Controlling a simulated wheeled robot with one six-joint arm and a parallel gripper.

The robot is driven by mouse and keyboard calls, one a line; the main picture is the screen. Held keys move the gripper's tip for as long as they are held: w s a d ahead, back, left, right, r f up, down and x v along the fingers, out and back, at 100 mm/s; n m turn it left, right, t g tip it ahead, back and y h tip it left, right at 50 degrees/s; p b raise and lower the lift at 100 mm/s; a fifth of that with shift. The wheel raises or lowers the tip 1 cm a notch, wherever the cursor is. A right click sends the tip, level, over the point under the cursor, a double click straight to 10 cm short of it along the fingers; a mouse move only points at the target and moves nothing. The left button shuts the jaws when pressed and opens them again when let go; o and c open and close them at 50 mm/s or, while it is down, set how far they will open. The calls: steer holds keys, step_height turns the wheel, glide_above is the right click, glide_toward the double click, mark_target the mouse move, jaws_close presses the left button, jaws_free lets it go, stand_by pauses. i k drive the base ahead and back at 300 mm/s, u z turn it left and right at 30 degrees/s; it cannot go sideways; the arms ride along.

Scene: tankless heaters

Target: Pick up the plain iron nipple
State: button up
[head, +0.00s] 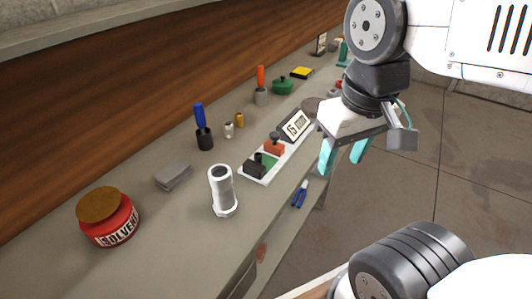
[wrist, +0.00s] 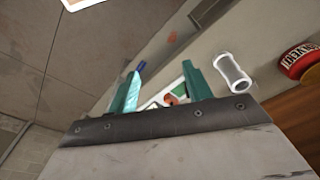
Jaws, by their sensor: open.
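A pale grey, hollow pipe piece (head: 222,190) with a hex-shaped foot stands upright on the workbench in the head view. It also shows in the wrist view (wrist: 233,74), right of the fingers. It looks like a nipple, but I cannot tell for sure that it is the plain iron one. Smaller fittings, one whitish (head: 228,130) and one brass-coloured (head: 239,120), stand farther back. My gripper (head: 343,158) is open and empty, with teal fingers, beyond the bench's front edge and to the right of the pipe piece. It also shows in the wrist view (wrist: 162,70).
A white tray (head: 246,178) with black and orange pieces lies right of the pipe piece, by a number sign (head: 296,126). A red solvent jar (head: 108,217), grey block (head: 173,175) and blue-handled tool (head: 203,128) stand leftward. Blue pliers (head: 299,194) are at the front edge.

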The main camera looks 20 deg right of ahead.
mark_target(258, 155)
steer(key=z, duration=0.9)
steer(key=k, duration=1.15)
steer(key=z, duration=0.25)
steer(key=i, duration=0.65)
